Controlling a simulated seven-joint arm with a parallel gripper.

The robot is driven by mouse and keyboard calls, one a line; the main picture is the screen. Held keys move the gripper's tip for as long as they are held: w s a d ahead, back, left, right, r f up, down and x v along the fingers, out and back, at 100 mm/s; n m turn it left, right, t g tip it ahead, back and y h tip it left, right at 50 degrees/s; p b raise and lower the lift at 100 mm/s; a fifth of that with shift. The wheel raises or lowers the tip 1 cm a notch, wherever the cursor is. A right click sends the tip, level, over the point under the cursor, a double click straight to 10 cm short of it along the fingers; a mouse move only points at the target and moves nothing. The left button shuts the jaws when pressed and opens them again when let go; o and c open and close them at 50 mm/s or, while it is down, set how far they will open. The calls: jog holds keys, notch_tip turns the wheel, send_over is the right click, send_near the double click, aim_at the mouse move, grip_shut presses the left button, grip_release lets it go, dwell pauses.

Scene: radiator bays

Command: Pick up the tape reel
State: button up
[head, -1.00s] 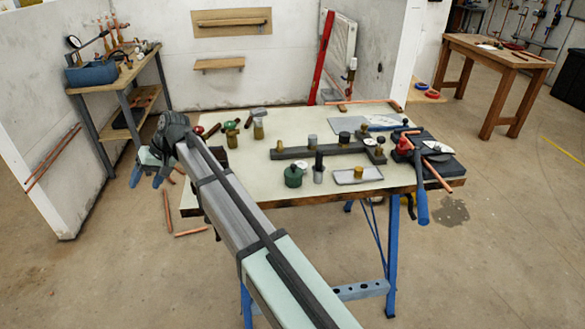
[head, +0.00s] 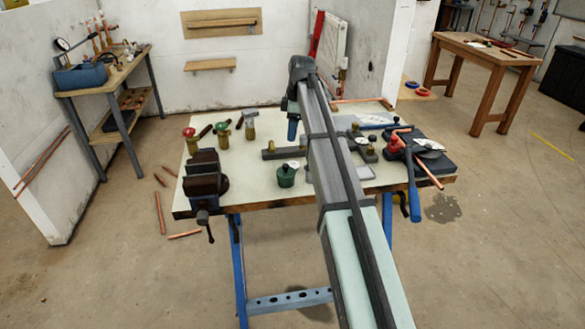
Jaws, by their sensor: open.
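I cannot tell for sure which thing is the tape reel. A small pale disc (head: 293,165) lies by the green pot on the workbench (head: 250,187), and another pale disc (head: 361,141) lies right of my arm. Both are too small to identify. My gripper (head: 292,130) has blue fingers and is open. It points down over the middle back of the bench, and I see nothing held in it. My arm hides part of the bench's middle and right.
A dark vise (head: 205,180) stands at the bench's left edge. Valves with red (head: 191,138) and green (head: 222,133) tops stand behind it. A green pot (head: 286,176) and a dark bar (head: 268,153) lie mid-bench.

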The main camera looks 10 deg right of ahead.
jog(key=d, duration=0.1)
send_over(292, 165)
jog(key=f, duration=0.8)
jog(key=shift+d+f, duration=0.3)
jog(key=shift+d, duration=0.05)
jog(key=shift+a+f, duration=0.15)
jog(key=shift+f, duration=2.5)
jog(key=shift+c, duration=0.4)
jog(key=c, duration=0.4)
jog(key=shift+o, duration=0.2)
jog(key=shift+r, duration=0.1)
